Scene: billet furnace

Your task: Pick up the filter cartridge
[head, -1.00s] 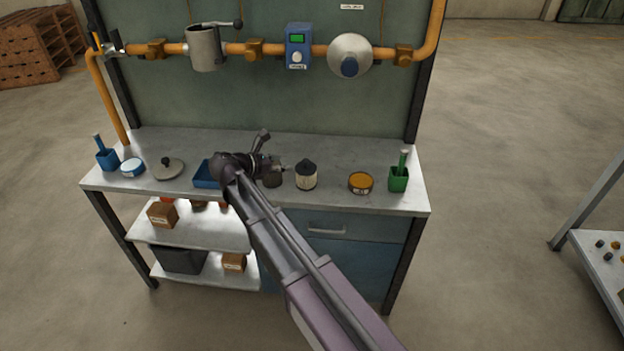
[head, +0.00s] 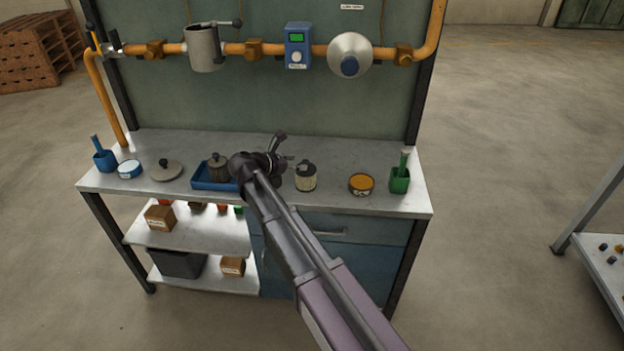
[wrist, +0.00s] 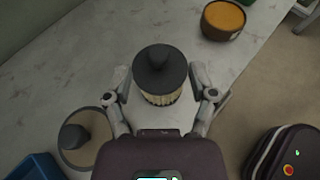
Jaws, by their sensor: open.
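The filter cartridge (head: 306,178), with a cream pleated body and a dark cap, stands upright on the workbench, right of the middle. In the wrist view the cartridge (wrist: 161,70) is seen from above, its dark round cap and knob over the pleated side. My gripper (wrist: 159,72) is open, with one finger on each side of the cartridge; I cannot tell whether either touches it. In the head view my gripper (head: 288,165) is at the cartridge's left side and partly hidden by my arm.
An orange-topped tin (head: 361,184) and a green holder (head: 400,180) stand to the right. A blue tray (head: 200,186) with a dark lidded pot (head: 218,168) lies to the left. A round knobbed item (wrist: 85,138) sits left of my gripper. The bench (head: 330,145) is clear behind.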

